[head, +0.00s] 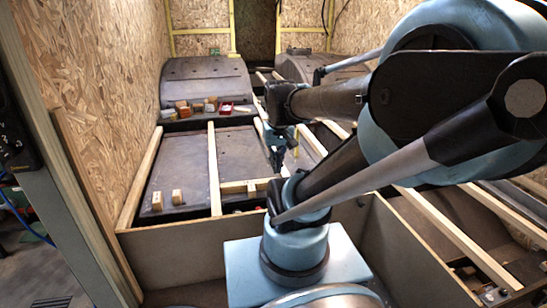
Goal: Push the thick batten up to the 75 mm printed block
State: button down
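Two small upright wooden blocks with dark print stand on the dark floor panel at the left: one block (157,201) and another block (177,197) to its right. The print is too small to read, so I cannot tell which is 75 mm. Several pale battens are in view: a long batten (213,165) right of the blocks, a short crosswise batten (243,186), and a batten (143,178) along the left wall. I cannot tell which is the thick one. My gripper (277,163) points down beyond the crosswise batten, small and partly lost against my arm.
A dark wheel arch (205,72) stands at the back left, with several small blocks and a red tray (226,108) on its front ledge. A second arch (305,66) is at the back right. A low brown board (175,258) crosses the front. My arm hides much of the right.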

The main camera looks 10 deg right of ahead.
jog(key=s+f, duration=0.3)
jog(key=s, duration=0.1)
jog(key=shift+s+f, duration=0.35)
